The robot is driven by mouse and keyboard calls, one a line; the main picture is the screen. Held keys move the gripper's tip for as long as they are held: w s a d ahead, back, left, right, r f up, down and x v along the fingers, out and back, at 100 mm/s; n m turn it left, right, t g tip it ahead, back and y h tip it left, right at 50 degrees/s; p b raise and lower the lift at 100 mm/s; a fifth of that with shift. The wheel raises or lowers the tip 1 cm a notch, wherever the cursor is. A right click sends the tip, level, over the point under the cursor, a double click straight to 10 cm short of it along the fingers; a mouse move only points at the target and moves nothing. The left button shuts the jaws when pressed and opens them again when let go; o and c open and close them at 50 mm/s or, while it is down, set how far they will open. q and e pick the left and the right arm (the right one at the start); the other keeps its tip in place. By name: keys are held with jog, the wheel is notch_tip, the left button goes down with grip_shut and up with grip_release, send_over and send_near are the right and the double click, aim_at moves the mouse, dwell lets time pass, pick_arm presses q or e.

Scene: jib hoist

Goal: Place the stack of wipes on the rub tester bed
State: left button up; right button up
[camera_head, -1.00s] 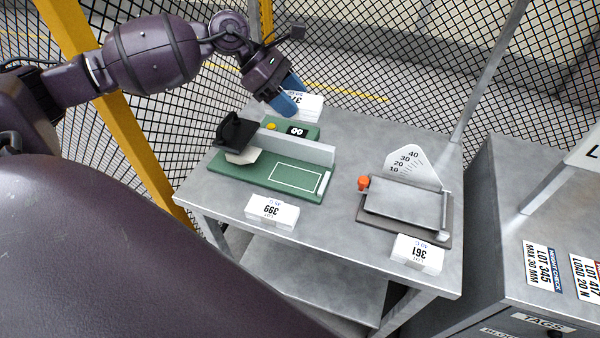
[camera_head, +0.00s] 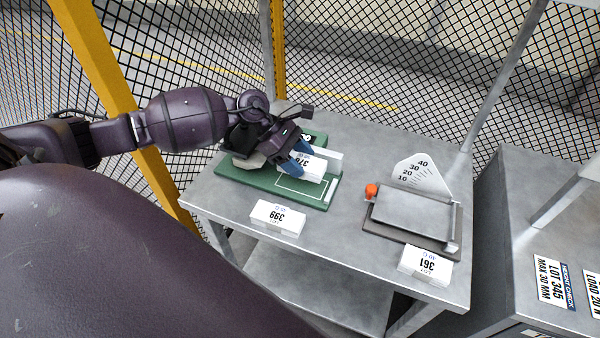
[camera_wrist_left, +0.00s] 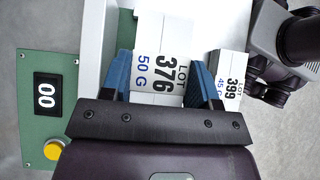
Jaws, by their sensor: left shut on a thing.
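The stack of wipes (camera_head: 314,171) is a white block labelled LOT 376, 50 G. My left gripper (camera_head: 306,164) is shut on it, with one blue finger on each side. In the head view they are over the green rub tester bed (camera_head: 262,181), near the white outlined rectangle (camera_head: 303,190). I cannot tell whether the stack touches the bed. The left wrist view shows the stack (camera_wrist_left: 163,55) between the fingers, with its label readable. The gripper and wrist hide part of the tester. My right gripper is not in view.
A stack labelled 399 (camera_head: 277,217) lies in front of the tester. A stack labelled 361 (camera_head: 425,264) lies before a metal tilt plate (camera_head: 412,217) with an angle scale. The tester's counter (camera_wrist_left: 46,95) reads 00. The table between the devices is clear.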

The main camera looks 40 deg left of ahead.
aim_at(300, 182)
pick_arm(q)
jog(key=shift+f, duration=2.35)
jog(key=shift+f+b, duration=0.1)
jog(key=shift+b, duration=0.2)
jog(key=o, duration=0.9)
jog(key=shift+o, duration=0.2)
jog(key=shift+r, duration=0.2)
jog(key=v, duration=1.2)
